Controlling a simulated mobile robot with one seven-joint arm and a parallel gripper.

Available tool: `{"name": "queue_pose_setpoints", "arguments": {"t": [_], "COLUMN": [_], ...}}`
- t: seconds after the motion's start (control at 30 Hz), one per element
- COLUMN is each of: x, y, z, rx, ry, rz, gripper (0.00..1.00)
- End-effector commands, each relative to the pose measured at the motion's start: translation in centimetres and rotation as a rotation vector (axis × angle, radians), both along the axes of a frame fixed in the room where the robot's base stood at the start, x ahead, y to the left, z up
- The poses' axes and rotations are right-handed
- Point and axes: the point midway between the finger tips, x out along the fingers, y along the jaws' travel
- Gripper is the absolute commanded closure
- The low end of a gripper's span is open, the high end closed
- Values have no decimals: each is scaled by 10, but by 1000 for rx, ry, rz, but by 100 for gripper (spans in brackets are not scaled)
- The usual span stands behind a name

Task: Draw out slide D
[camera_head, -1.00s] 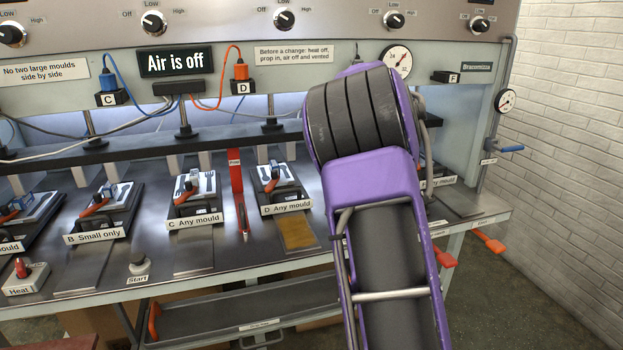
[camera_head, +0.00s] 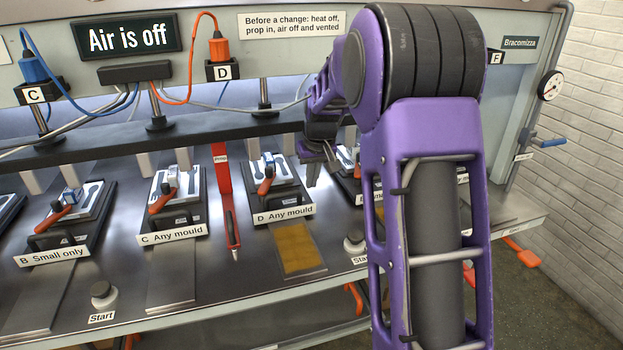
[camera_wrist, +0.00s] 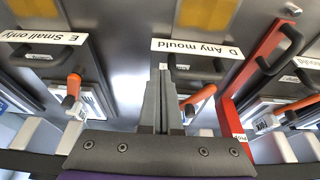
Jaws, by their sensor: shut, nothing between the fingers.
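Slide D (camera_head: 295,185) is a dark plate bearing a grey mould, with an orange-handled clamp (camera_head: 266,182), a black pull handle and a "D Any mould" label (camera_head: 284,214) at its front. It sits under the press, with a yellow patch (camera_head: 295,247) on the bench before it. My gripper (camera_head: 313,172) is just right of slide D, pointing down. In the wrist view my gripper (camera_wrist: 162,78) is shut and empty. Its fingertips are beside slide D's black handle (camera_wrist: 195,68); I cannot tell whether they touch it. The label (camera_wrist: 197,48) shows upside down there.
A red prop (camera_head: 221,170) stands between slides C (camera_head: 175,205) and D. Slide E (camera_wrist: 55,60) is on D's other side. A start button (camera_head: 355,242) stands on the bench front. The dark press beam (camera_head: 200,128) runs above the slides. Bench in front of D is clear.

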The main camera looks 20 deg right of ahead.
Motion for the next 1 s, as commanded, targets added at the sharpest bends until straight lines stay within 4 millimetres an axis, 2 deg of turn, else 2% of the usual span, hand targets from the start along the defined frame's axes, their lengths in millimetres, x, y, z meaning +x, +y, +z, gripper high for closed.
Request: {"name": "queue_pose_setpoints", "arguments": {"t": [0.03,0.2,0.4,0.6,1.0], "x": [3,14,23,26,25], "y": [0,0,0,-1,-1], "z": [-12,-42,-65,-71,-71], "rx": [0,0,-2,-3,-3], "ry": [3,3,0,-3,-2], "rz": [1,1,2,1,1], "gripper": [100,100,100,100,100]}}
